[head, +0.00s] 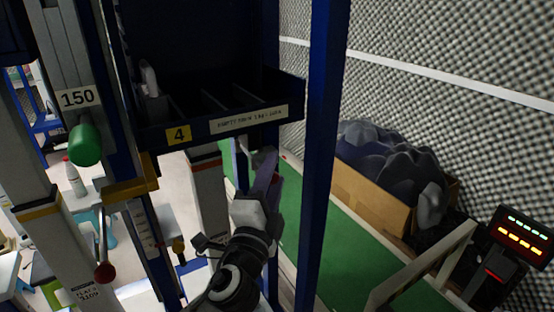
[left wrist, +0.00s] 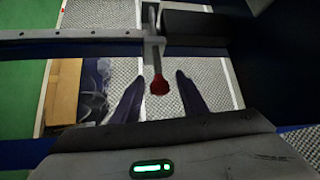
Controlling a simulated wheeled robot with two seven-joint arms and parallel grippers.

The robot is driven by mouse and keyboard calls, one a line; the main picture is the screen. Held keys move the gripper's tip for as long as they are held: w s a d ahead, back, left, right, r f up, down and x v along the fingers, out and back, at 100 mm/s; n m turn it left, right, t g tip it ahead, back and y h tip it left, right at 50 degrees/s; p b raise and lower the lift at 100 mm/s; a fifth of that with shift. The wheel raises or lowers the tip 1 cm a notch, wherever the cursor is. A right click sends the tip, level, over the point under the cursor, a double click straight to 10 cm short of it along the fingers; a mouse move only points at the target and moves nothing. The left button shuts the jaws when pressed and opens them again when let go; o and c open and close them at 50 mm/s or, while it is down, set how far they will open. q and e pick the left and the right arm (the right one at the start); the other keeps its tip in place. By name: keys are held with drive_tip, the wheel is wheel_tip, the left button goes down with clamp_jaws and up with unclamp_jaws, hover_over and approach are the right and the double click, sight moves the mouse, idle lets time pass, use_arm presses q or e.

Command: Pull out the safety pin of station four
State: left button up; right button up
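The station marked 4 has a yellow number plate (head: 178,135) on the front of a dark blue divided tray (head: 285,98) in the head view. My left gripper (head: 266,158) is below the right part of this tray, its fingertips partly hidden. In the left wrist view a red knob (left wrist: 159,87) on a short grey rod, which looks like the safety pin, shows between the two fingers of my left gripper (left wrist: 158,76). The fingers are apart and I see a gap on both sides of the knob. The depth between them is unclear. I cannot pick out this knob in the head view. My right gripper is out of view.
A blue upright post (head: 318,150) stands just right of my left gripper. On the left are a grey column with a green knob (head: 85,145) and a lever with a red ball (head: 105,272). A cardboard box of dark lumps (head: 375,195) stands beyond the green floor strip.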

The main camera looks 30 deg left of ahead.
use_arm(q)
drive_tip(key=x, duration=0.3)
drive_tip(key=shift+w, duration=0.3)
clamp_jaws()
